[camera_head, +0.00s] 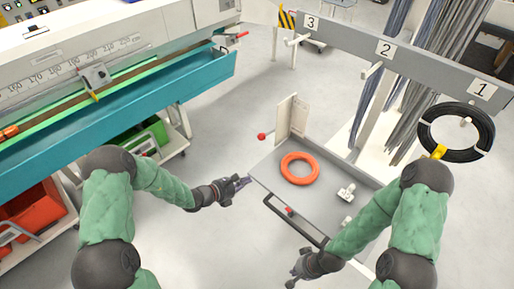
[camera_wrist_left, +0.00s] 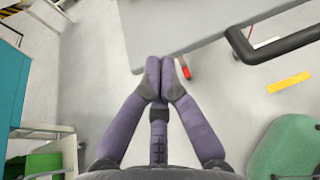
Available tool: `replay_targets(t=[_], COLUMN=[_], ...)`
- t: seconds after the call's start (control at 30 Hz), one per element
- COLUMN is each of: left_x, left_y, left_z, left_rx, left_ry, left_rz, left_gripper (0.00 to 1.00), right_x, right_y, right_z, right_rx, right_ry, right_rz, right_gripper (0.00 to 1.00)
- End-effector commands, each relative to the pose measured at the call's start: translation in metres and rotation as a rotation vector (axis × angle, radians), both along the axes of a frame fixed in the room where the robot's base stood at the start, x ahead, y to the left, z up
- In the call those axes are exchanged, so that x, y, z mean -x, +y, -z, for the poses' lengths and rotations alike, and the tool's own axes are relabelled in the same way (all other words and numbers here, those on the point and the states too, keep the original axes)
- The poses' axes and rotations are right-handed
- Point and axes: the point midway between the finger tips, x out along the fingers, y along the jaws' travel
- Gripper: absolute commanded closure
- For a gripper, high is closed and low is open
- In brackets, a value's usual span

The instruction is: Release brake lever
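A grey cart (camera_head: 262,172) with a black handle (camera_head: 297,220) stands in the middle of the head view. A red knob (camera_head: 262,136) on a light rod sticks out at its left, and a small red part (camera_head: 288,210) shows by the handle. My left gripper (camera_head: 243,183) is at the cart's left corner. In the left wrist view, its fingers (camera_wrist_left: 155,72) are together with nothing visible between them. A red lever-like piece (camera_wrist_left: 185,70) shows just right of the fingertips, below the cart's edge; I cannot tell whether they touch. My right gripper (camera_head: 292,276) is in front of the cart, its fingers unclear.
An orange ring (camera_head: 300,168) and a white fitting (camera_head: 346,192) lie on the cart. A numbered rack (camera_head: 400,55) with hanging cables and a black cable coil (camera_head: 456,132) is at the right. A teal-edged measuring bench (camera_head: 120,100) is at the left. Floor between is clear.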

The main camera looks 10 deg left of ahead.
Motion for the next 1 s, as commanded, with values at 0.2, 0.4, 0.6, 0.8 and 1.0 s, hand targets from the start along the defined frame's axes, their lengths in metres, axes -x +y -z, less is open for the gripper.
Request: replay_targets(t=[0.2, 0.4, 0.6, 0.8, 1.0], left_x=[-0.036, -0.049, -0.075, -0.105, -0.128], left_y=[0.029, 0.026, 0.008, -0.013, -0.024], left_z=[-0.030, -0.030, -0.020, -0.010, -0.021], left_rx=[0.089, 0.099, 0.097, 0.098, 0.097], left_ry=[-0.071, -0.080, -0.080, -0.079, -0.083], left_rz=[-0.169, -0.189, -0.186, -0.185, -0.187], left_gripper=[1.00, 1.00, 1.00, 1.00, 1.00], right_x=[0.000, 0.000, 0.000, 0.000, 0.000], right_y=[0.000, 0.000, 0.000, 0.000, 0.000], right_z=[0.000, 0.004, 0.013, 0.022, 0.029], right_rx=[0.000, 0.000, 0.000, 0.000, 0.000], right_ry=[0.000, 0.000, 0.000, 0.000, 0.000], right_rz=[0.000, 0.000, 0.000, 0.000, 0.000], right_gripper=[1.00, 1.00, 1.00, 1.00, 1.00])
